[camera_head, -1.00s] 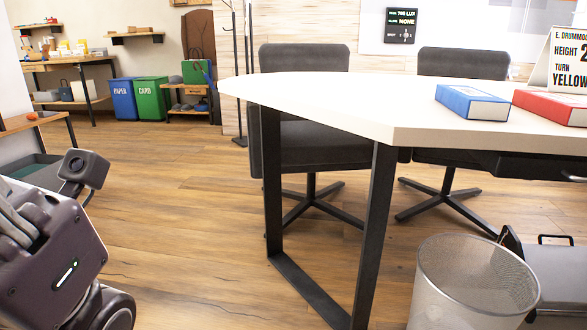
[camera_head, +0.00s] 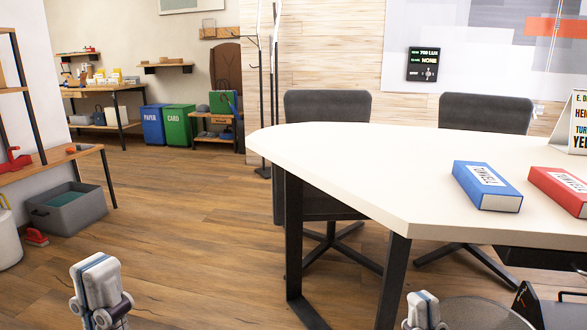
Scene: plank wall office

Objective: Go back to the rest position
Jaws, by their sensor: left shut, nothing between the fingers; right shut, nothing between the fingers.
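My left gripper (camera_head: 98,284) stands at the bottom left of the head view, over the wooden floor, with its white, blue-striped end pointing up. It is shut with nothing in it. My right gripper (camera_head: 425,309) is at the bottom edge, right of the middle, in front of the table leg and the wire bin. It is also shut and empty, and its lower part is cut off by the frame. Neither gripper is seen touching anything.
A white table (camera_head: 350,160) fills the right, with a blue binder (camera_head: 487,187) and a red binder (camera_head: 560,187) on it. A wire bin (camera_head: 475,315) stands below. A grey crate (camera_head: 68,210) sits under a left shelf. The floor (camera_head: 200,235) between is clear.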

